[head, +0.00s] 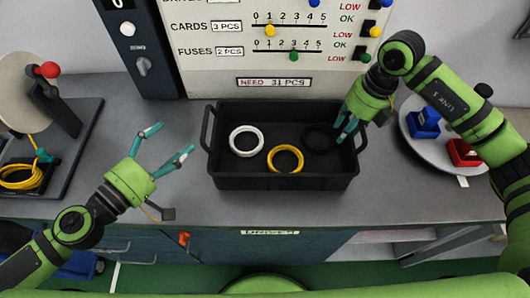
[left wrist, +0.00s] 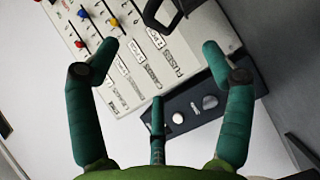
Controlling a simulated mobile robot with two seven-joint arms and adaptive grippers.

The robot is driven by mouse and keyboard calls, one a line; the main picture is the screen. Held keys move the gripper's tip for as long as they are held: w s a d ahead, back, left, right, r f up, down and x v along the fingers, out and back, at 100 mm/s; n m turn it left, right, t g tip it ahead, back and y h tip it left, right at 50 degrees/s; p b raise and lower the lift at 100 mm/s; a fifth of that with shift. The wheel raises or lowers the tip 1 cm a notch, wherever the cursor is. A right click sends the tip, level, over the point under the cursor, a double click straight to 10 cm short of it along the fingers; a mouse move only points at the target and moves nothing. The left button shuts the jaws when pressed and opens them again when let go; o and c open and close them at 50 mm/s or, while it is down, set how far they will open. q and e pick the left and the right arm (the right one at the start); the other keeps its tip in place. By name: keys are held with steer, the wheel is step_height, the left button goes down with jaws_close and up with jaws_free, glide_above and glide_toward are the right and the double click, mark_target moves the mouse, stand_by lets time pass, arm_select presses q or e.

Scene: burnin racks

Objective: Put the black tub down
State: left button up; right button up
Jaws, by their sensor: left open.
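The black tub (head: 280,183) sits on the grey counter in the head view, below the panel. A white ring (head: 234,144), a yellow ring (head: 272,160) and a black ring (head: 306,144) lie in it. My left gripper (head: 173,141) is open and empty, left of the tub and apart from it. Its spread fingers also show in the left wrist view (left wrist: 160,55), with nothing between them. My right gripper (head: 345,128) is at the tub's right end, its fingers over the rim there. Whether they close on the wall or handle is unclear.
The white panel (head: 210,78) stands behind the tub. A round grey tray (head: 412,145) with blue and red bins is at right. A dark stand (head: 72,150) with yellow coils (head: 20,184) is at left. The counter's front edge runs just before the tub.

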arm_select(q)
steer(key=v, duration=0.3)
steer(key=shift+s+a, duration=0.15)
steer(key=shift+s, duration=0.05)
